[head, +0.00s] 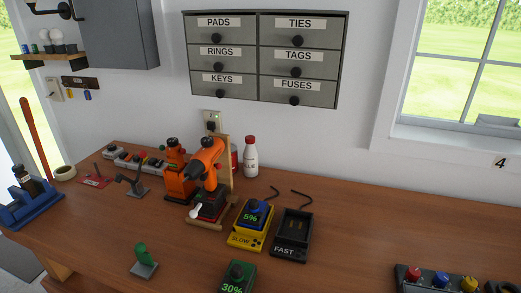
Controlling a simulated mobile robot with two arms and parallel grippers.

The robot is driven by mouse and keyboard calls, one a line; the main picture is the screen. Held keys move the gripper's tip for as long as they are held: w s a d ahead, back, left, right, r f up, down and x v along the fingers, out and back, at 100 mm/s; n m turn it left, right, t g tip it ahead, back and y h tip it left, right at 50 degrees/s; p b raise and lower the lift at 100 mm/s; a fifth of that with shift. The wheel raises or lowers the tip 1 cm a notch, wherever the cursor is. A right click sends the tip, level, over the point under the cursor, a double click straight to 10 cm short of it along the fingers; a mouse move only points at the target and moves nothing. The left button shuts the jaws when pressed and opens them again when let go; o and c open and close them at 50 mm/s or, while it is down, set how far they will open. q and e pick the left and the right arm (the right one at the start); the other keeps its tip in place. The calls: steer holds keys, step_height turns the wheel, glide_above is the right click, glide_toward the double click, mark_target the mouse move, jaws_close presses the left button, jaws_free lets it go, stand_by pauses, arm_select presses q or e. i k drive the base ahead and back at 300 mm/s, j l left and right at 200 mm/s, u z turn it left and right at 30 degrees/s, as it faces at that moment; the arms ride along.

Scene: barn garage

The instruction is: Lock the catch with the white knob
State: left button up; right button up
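A small white knob (196,211) shows at the front left foot of the wooden stand (228,170) that holds an orange and black drill (206,158). The knob sits low, beside the drill's red and black base. The catch it belongs to is too small to make out, and I cannot tell whether it is open or locked. Neither of my grippers is in view.
A yellow SLOW charger (238,240) and a black FAST charger (291,238) lie right of the stand. A green-handled clamp (143,258) stands in front, a black-handled one (131,181) at left. A white bottle (250,160) stands behind. The workbench (370,220) is clear at right centre.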

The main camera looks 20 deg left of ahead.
mark_target(193, 214)
steer(key=u, duration=1.3)
